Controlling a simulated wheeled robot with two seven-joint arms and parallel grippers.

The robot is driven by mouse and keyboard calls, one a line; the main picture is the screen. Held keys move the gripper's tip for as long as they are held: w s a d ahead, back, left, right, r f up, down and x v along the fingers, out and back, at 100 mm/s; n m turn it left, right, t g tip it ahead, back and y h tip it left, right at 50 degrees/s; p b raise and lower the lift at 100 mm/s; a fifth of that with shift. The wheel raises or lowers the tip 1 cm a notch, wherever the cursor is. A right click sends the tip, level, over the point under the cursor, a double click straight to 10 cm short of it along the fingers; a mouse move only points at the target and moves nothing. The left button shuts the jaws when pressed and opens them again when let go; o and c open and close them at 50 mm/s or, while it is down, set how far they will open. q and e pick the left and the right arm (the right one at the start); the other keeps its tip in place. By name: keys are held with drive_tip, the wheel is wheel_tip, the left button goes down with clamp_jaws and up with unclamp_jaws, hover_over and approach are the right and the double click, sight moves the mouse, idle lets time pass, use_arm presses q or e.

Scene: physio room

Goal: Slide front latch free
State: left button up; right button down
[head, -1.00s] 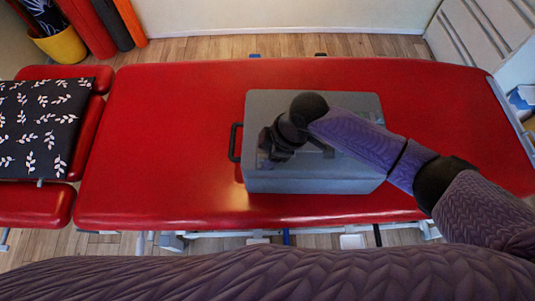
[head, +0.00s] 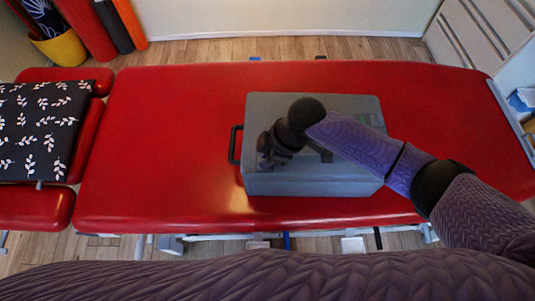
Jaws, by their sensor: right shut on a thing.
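A grey case (head: 345,181) with a black handle (head: 234,145) on its left side lies closed on the red treatment table. My right gripper (head: 264,158) is over the left part of the lid, pointing left and down. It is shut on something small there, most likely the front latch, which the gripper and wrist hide. A dark strip (head: 325,154) shows on the lid beside my forearm. My left gripper is not in view.
The red table (head: 165,140) is bare around the case. A black leaf-print cushion (head: 35,130) lies on the headrest at left. A yellow bin (head: 62,46) and rolled mats (head: 115,25) stand behind, and a white cabinet (head: 480,45) stands at the far right.

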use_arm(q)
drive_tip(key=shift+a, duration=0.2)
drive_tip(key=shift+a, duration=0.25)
